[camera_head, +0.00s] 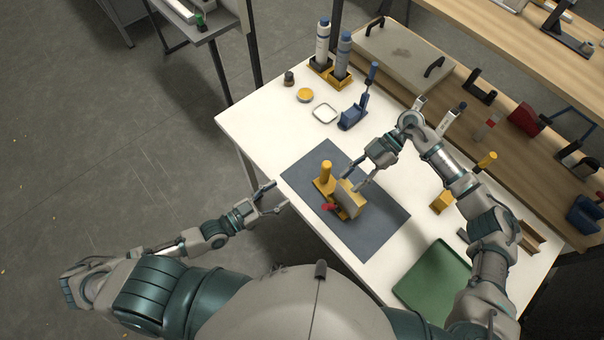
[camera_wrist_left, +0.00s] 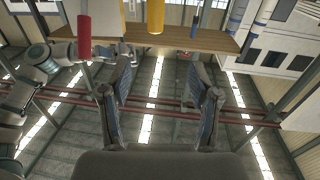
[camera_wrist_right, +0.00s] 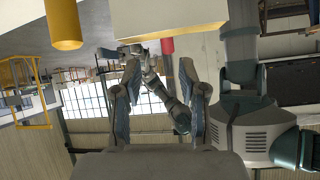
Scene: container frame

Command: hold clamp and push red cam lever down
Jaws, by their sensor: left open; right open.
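The clamp is a yellow fixture (camera_head: 324,186) with an upright yellow handle, on the dark mat. A tan block (camera_head: 350,200) stands at its right side. The red cam lever (camera_head: 328,207) sticks out low at the block's front left; it also shows in the left wrist view (camera_wrist_left: 84,36) and the right wrist view (camera_wrist_right: 167,46). My left gripper (camera_head: 278,198) is open and empty, left of the clamp by the table edge. My right gripper (camera_head: 354,179) is open, close behind the tan block; whether it touches is unclear.
The dark mat (camera_head: 380,222) is bare around the clamp. A green tray (camera_head: 435,280) lies at the front right. A blue tool holder (camera_head: 352,118), white dish (camera_head: 325,113) and two bottles in yellow stands (camera_head: 340,82) stand farther back.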

